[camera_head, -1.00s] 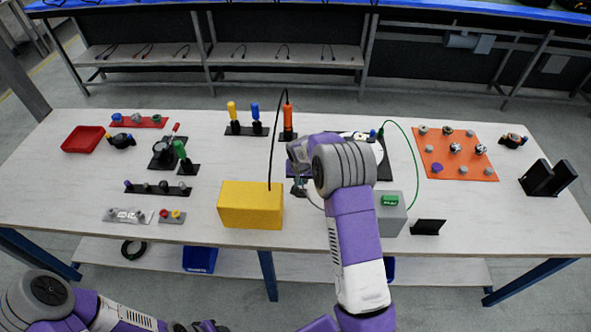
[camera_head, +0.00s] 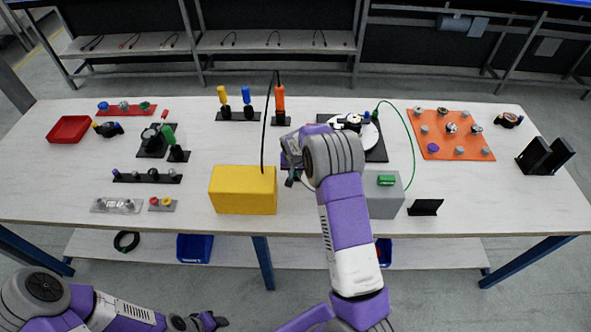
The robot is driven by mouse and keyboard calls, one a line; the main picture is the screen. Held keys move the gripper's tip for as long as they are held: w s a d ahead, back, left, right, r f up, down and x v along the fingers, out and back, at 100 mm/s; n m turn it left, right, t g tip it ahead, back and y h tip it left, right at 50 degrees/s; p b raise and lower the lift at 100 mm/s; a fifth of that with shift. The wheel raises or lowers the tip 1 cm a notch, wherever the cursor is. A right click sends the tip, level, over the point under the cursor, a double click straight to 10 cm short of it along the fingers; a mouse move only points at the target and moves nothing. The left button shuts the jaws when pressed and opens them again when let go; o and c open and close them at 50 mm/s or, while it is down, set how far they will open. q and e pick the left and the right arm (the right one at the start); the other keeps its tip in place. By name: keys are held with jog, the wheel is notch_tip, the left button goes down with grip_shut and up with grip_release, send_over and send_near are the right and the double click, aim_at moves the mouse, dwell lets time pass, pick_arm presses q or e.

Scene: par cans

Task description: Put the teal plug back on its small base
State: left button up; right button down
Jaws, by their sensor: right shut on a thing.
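I cannot pick out the teal plug for certain, nor its small base. My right gripper (camera_head: 291,180) is over the middle of the table, just right of the yellow box (camera_head: 243,190), pointing down. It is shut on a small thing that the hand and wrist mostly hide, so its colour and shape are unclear. A dark purple patch shows right behind the hand, partly covered. My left gripper (camera_head: 212,321) is at the bottom edge, off the table; its jaws are too small and dark to read.
A grey box (camera_head: 384,200) with a green connector stands right of my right forearm. Upright yellow, blue and orange handles (camera_head: 280,100) stand behind on dark bases. An orange board (camera_head: 470,150) with several knobs lies right; a red tray (camera_head: 69,129) lies left.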

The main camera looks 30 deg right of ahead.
jog(key=shift+s+a+f, duration=0.1)
jog(key=shift+s+f, duration=0.1)
jog(key=shift+s, duration=0.05)
dwell(0.4)
jog(key=shift+f+b, duration=0.1)
jog(key=shift+b, duration=0.2)
dwell(0.5)
jog(key=c, duration=1.3)
grip_release()
jog(key=shift+w, duration=0.1)
jog(key=o, duration=0.5)
jog(key=shift+o, duration=0.2)
jog(key=p+v, duration=0.1)
jog(key=v, duration=0.6)
jog(key=shift+r, duration=0.3)
